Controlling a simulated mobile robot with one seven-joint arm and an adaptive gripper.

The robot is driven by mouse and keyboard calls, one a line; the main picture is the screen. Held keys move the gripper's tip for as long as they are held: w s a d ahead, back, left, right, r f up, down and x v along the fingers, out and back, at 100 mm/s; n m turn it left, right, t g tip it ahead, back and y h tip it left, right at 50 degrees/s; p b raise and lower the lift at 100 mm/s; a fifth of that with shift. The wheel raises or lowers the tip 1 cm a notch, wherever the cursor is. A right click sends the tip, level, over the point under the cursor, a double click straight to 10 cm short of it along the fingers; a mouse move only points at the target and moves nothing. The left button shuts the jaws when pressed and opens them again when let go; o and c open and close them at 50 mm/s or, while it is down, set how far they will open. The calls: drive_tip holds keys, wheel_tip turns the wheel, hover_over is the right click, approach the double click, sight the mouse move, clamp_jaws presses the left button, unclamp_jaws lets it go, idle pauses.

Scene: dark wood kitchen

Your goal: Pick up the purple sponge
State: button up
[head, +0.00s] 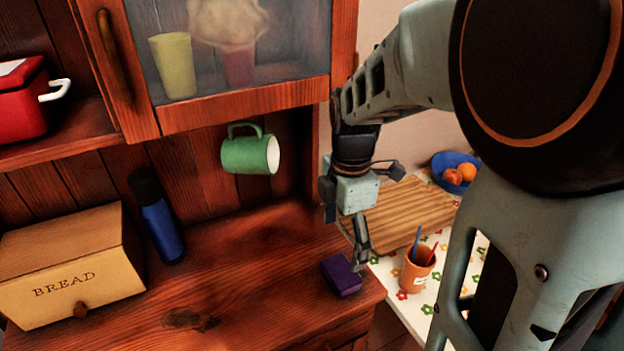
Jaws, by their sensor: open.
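The purple sponge (341,275) is a small dark purple block lying on the wooden counter (240,265), near its right front corner. My gripper (357,250) hangs from the arm just above and slightly right of the sponge in the head view. It is open, and nothing shows between its fingers. One finger points down close to the sponge's upper right edge. I cannot tell whether it touches the sponge.
A bread box (75,265) and a blue bottle (160,222) stand left on the counter. A green mug (250,153) hangs under the glass-door cabinet (240,118). To the right, a table holds a cutting board (400,212), an orange cup (416,270) and a blue fruit bowl (447,160).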

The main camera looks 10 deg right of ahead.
drive_tip(key=n, duration=0.1)
hover_over(337, 273)
drive_tip(key=f, duration=0.5)
drive_tip(key=shift+w+d+f, duration=0.15)
drive_tip(key=shift+d+f, duration=0.15)
drive_tip(key=shift+f, duration=0.05)
drive_tip(key=f, duration=0.4)
drive_tip(key=shift+s+a+f+b, duration=0.15)
drive_tip(key=shift+s+a+b, duration=0.05)
drive_tip(key=shift+a+b, duration=0.15)
drive_tip(key=shift+f, duration=0.5)
drive_tip(key=shift+w, duration=0.1)
drive_tip(key=c, duration=0.8)
drive_tip(key=shift+c, duration=0.2)
